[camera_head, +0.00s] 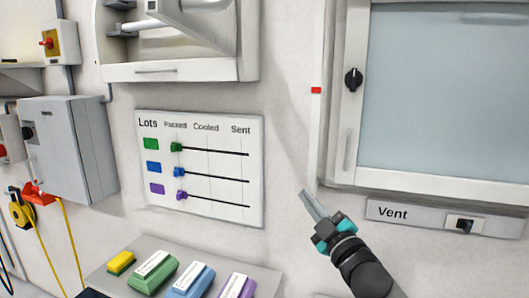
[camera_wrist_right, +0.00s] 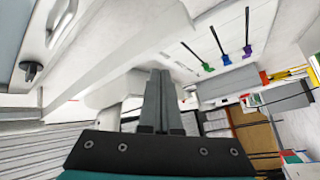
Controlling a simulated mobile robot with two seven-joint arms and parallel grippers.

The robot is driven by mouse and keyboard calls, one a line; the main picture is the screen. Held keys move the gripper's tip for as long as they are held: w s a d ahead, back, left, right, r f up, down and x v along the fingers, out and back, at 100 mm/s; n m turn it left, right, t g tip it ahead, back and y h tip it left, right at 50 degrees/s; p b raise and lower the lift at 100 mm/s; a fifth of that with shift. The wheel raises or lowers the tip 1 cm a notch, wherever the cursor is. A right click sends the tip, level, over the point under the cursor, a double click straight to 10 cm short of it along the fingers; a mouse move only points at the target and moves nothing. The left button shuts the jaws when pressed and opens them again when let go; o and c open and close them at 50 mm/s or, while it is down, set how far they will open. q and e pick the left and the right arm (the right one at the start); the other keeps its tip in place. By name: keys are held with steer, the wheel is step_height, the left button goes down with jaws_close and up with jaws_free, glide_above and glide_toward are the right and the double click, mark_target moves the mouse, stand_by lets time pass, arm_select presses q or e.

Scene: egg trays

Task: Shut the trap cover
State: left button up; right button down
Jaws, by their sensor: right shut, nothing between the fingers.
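No label reading "trap" shows. A white wall unit (camera_head: 225,68) at the top of the head view has an open front and a slanted white panel (camera_head: 195,22) inside it. This may be the trap cover, but the top is cut off and I cannot be sure. My right gripper (camera_head: 306,196) is below and to the right of this unit, fingers together and pointing up-left, touching nothing I can see. In the wrist view the closed fingers (camera_wrist_right: 160,75) show empty in front of a white housing. My left gripper is not in view.
A glazed window cabinet (camera_head: 440,90) with a black knob (camera_head: 353,79) is at right, above the Vent switch panel (camera_head: 445,219). The Lots board (camera_head: 200,215) hangs left of the gripper. A shelf with coloured blocks (camera_head: 152,272) is below. Bare wall lies between board and cabinet.

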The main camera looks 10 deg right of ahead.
steer(key=s+a+r+n+g+y, duration=0.1)
steer(key=s+r+n+g+y, duration=0.2)
steer(key=r+n+y, duration=0.6)
steer(key=s+a+r+n+g+y, duration=0.1)
steer(key=s+r+n+g+y, duration=0.25)
steer(key=r+n, duration=0.6)
steer(key=s+a+r+n+g+y, duration=0.2)
steer(key=s+r+n+g+y, duration=0.1)
steer(key=r+n+y, duration=0.65)
steer(key=s+d+r+n+g+h+p, duration=0.1)
steer(key=s+r+n+g+h, duration=0.35)
steer(key=s+n, duration=0.35)
steer(key=s+d+r+n+g+h+p, duration=0.1)
steer(key=s+r+n+g+h, duration=0.25)
steer(key=s+n+g, duration=0.45)
steer(key=s+a+m+t+p, duration=0.1)
steer(key=a+m+p, duration=0.1)
steer(key=a, duration=1.1)
steer(key=shift+s+a+t+p, duration=0.2)
steer(key=shift+a+t+p, duration=0.1)
steer(key=shift+a+p, duration=0.1)
